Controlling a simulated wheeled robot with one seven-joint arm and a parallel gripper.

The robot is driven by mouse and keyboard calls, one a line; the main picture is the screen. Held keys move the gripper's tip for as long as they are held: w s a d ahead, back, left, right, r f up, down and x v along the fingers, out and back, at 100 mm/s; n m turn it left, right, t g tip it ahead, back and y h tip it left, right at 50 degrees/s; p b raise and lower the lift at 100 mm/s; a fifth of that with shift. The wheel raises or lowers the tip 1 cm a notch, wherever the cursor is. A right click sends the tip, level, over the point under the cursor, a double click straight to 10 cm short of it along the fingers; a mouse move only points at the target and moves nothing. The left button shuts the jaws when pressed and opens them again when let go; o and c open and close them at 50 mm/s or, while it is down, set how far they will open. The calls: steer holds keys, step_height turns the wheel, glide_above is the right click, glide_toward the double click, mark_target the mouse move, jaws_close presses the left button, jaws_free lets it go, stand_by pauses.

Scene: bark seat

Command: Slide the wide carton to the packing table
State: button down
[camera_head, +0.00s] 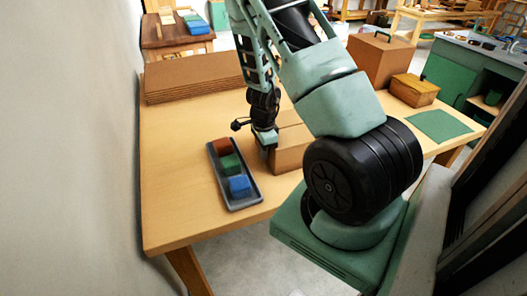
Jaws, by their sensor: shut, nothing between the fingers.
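A low brown carton (288,158) stands on the light wooden table (170,190), partly hidden behind my arm. It looks like the wide carton, but its right part is covered. My gripper (268,148) points down at the carton's left end, close beside it; I cannot tell whether they touch. The gripper is shut with nothing in it. Which surface is the packing table is not clear from this view.
A grey tray (246,205) with red, green and blue blocks lies just left of my gripper. Flat brown sheets (195,80) are stacked at the back left. A tall brown box (378,62), a yellowish box (414,90) and a green mat (440,125) are at right.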

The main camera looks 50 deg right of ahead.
steer(key=s+d+b, duration=0.1)
steer(key=s+d, duration=0.2)
steer(key=d, duration=0.2)
steer(key=s+d+b, duration=0.1)
steer(key=s+d, duration=0.2)
steer(key=d, duration=0.2)
steer(key=s+d+b, duration=0.2)
steer(key=s+d, duration=0.1)
steer(key=d, duration=0.3)
steer(key=shift+s, duration=0.25)
step_height(320, 180, up, 17)
steer(key=shift+r, duration=0.2)
steer(key=shift+a, duration=0.1)
